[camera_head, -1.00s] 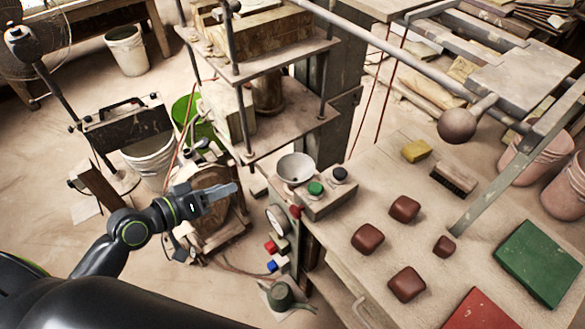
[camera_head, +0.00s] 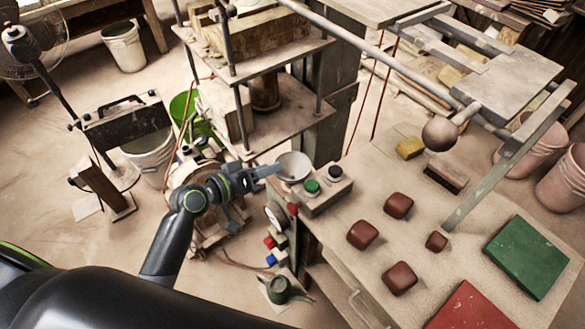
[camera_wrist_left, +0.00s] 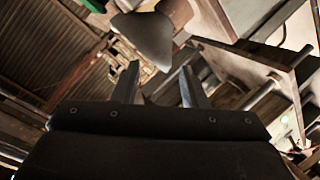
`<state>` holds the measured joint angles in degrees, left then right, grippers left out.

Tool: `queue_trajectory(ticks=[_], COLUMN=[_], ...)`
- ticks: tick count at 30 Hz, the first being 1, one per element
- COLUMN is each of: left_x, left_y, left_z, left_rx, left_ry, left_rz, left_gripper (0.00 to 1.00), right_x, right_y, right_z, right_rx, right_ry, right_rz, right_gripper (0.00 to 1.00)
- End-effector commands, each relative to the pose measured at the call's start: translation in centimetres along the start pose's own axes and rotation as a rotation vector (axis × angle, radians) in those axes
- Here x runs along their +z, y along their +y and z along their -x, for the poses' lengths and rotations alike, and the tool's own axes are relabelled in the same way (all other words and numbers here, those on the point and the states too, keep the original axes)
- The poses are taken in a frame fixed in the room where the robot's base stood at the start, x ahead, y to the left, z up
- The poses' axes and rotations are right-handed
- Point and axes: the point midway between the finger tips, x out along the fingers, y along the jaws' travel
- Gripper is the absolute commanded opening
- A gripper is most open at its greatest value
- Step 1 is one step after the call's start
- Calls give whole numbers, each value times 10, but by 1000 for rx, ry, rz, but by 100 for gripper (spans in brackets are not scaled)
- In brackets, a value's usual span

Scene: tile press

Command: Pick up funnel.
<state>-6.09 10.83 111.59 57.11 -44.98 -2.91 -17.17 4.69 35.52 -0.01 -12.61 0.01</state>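The funnel (camera_head: 292,166) is a pale grey-white cone, wide mouth up, at the near-left corner of the work table beside the button box. My left gripper (camera_head: 270,170) is just left of it, pointing right with its tips close to its rim. In the left wrist view the funnel's cone (camera_wrist_left: 146,38) is just beyond the fingertips. My left gripper (camera_wrist_left: 158,78) is open there, with an empty gap between the two fingers. Whether a tip touches the funnel I cannot tell. My right gripper is not in view.
The button box (camera_head: 325,191) with green and black knobs stands right of the funnel. The press shelf (camera_head: 275,125) and its post are behind. Several dark red blocks (camera_head: 398,206), a brush (camera_head: 446,175) and a green tile (camera_head: 527,257) lie on the table (camera_head: 340,225).

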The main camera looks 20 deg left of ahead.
Motion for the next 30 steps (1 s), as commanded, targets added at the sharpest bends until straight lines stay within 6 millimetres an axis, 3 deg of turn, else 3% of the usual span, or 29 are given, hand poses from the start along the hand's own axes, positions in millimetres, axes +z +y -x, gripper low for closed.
queue_trajectory(ticks=[8, 18, 27, 30], left_x=[-2, -4, -3, -3], left_y=[-1, -5, -6, -6], left_z=[-17, -55, -59, -59], left_rx=[0, 0, -1, -1], left_ry=[0, 1, 0, 0], left_rz=[2, 1, -1, -1], left_gripper=[39, 39, 39, 29], right_x=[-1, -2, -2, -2], right_y=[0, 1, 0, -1], right_z=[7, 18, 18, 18], right_rx=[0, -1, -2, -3], right_ry=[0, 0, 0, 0], right_rz=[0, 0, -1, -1], right_gripper=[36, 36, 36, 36])
